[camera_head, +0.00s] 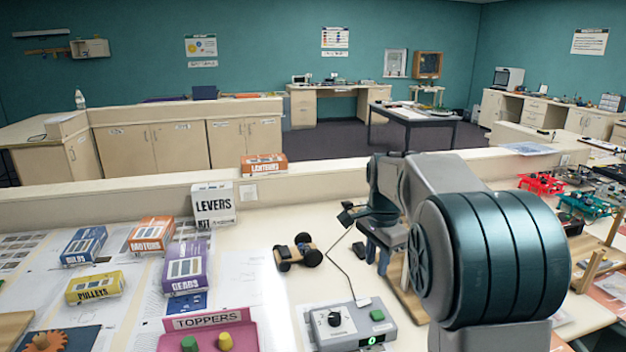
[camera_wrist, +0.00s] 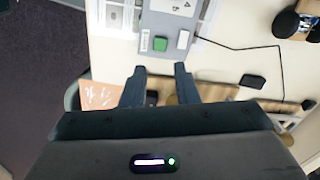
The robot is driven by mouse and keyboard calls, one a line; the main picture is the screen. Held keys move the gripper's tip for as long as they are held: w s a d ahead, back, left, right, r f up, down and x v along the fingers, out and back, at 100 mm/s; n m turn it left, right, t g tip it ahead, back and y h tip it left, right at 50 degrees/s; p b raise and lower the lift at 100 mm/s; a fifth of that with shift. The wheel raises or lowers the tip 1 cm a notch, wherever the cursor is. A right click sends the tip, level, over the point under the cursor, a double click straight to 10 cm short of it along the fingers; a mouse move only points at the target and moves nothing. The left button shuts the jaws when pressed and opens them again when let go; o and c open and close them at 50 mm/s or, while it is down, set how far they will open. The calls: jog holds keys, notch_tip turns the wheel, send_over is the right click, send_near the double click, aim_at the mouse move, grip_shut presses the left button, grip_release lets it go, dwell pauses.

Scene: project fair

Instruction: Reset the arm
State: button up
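My arm reaches over the table from the right in the head view. My gripper (camera_head: 377,262) points down above the table, behind the grey control box (camera_head: 385,336). In the wrist view the two fingers of my gripper (camera_wrist: 160,72) are spread apart with a gap between them. They hold nothing that I can see. The control box, with its green button, also shows in the wrist view (camera_wrist: 158,22), just beyond the fingertips. A wooden piece (camera_wrist: 215,92) lies below the fingers, partly hidden by my gripper.
A wheeled wooden car (camera_head: 297,252) stands left of my gripper, with a black cable near it. Several kit boxes, including the white levers box (camera_head: 213,204), stand farther left. A pink toppers tray (camera_head: 208,322) is at the front. Wooden frames and a red model (camera_head: 541,184) crowd the right.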

jog(key=s+a+f+n+t, duration=0.1)
jog(key=s+n, duration=1.1)
jog(key=s, duration=1.4)
jog(key=shift+s+f+n+t, duration=0.3)
jog(key=shift+f+n+t, duration=0.1)
jog(key=shift+f+t, duration=0.55)
jog(key=shift+a, duration=0.1)
jog(key=shift+o, duration=1)
